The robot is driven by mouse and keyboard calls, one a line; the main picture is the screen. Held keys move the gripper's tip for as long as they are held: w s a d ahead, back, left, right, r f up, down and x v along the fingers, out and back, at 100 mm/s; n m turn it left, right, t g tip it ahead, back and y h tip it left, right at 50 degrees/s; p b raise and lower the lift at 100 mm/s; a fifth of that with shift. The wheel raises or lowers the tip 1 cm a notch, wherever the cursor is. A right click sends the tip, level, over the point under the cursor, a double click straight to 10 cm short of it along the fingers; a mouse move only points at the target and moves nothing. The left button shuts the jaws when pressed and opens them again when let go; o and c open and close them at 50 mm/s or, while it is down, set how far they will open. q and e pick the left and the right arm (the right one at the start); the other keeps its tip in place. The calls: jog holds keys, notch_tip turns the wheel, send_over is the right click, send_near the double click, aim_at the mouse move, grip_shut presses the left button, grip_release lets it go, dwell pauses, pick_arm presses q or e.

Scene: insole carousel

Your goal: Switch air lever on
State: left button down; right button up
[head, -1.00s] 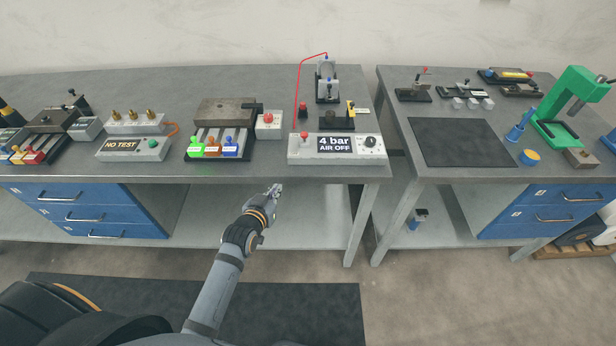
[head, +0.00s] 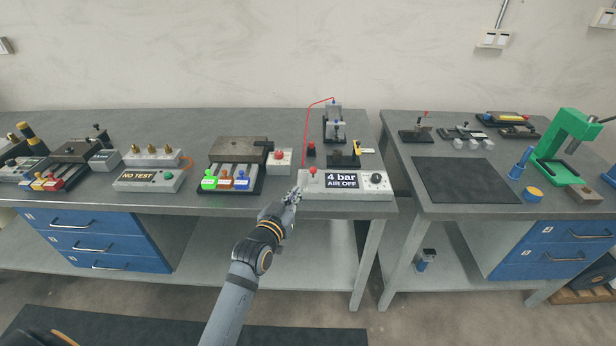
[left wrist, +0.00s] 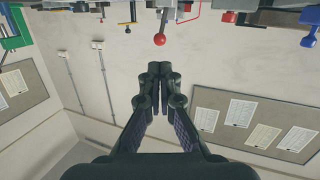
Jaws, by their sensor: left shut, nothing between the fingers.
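The air control box (head: 345,191) stands at the front edge of the left bench, and its label reads "4 bar AIR OFF". A lever with a red ball knob (head: 313,170) stands at the box's left end; the red ball also shows in the left wrist view (left wrist: 159,40), beyond the fingertips. A black dial (head: 376,178) is at the box's right end. My left gripper (head: 293,193) is shut and empty, just left of the box and below the red knob, seemingly apart from it. In the left wrist view its fingers (left wrist: 159,68) are together. My right gripper is not in view.
A red button box (head: 279,161) and a fixture with green, orange and blue knobs (head: 232,180) stand left of the air box. A "NO TEST" box (head: 149,180) is farther left. A gap separates this bench from the right bench (head: 400,155).

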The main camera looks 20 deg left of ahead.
aim_at(312, 172)
pick_arm(q)
jog(key=w, duration=0.6)
jog(key=w+f+p, duration=0.1)
jog(key=w, duration=0.2)
jog(key=shift+w+d+f, duration=0.1)
jog(key=shift+w+d, duration=0.15)
